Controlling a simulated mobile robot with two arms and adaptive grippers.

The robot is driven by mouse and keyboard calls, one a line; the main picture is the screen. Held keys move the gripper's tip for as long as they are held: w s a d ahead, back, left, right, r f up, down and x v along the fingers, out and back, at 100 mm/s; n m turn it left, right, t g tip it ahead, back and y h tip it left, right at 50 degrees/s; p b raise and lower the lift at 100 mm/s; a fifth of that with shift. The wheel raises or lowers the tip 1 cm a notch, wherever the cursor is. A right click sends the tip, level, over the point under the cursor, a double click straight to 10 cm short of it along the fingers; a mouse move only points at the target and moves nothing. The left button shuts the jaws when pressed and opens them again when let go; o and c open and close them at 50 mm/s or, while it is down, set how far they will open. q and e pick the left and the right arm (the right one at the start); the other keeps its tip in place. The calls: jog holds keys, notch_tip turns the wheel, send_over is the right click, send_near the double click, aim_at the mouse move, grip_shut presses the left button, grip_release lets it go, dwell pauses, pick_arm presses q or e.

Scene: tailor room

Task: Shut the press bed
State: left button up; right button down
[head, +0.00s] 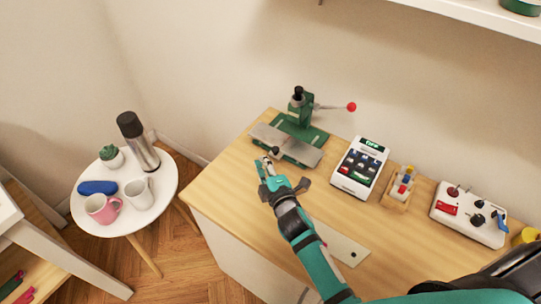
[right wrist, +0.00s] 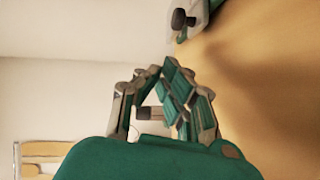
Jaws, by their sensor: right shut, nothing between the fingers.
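The green press (head: 299,108) stands on the wooden table, with a side lever ending in a red ball (head: 351,107). Its grey press bed (head: 296,150) sits at the front of the green base, out from under the press head. A black knob (head: 275,151) is on the bed's front side; it also shows at the top of the right wrist view (right wrist: 183,20). My right gripper (head: 266,167) is shut and empty, just in front of the knob. Its fingers (right wrist: 160,82) look apart from the knob in the wrist view. My left gripper is not in view.
A white keypad device (head: 362,167), a small wooden holder (head: 398,192) and a white control box (head: 468,213) stand right of the press. A flat pale plate (head: 340,243) lies near my arm. A round side table (head: 150,220) with mugs and a flask is at left.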

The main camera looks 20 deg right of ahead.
aim_at(283, 150)
jog(key=shift+w+d+f, duration=0.2)
jog(key=shift+w+d, duration=0.35)
jog(key=shift+d, duration=0.1)
jog(key=shift+w+d+f, duration=0.15)
jog(key=shift+w+d, duration=0.4)
jog(key=shift+d, duration=0.1)
jog(key=w+d, duration=0.4)
jog(key=d, duration=0.1)
jog(key=shift+w+d+p, duration=0.1)
jog(key=shift+d+p, duration=0.15)
jog(key=shift+p, duration=0.05)
jog(key=shift+r, duration=0.1)
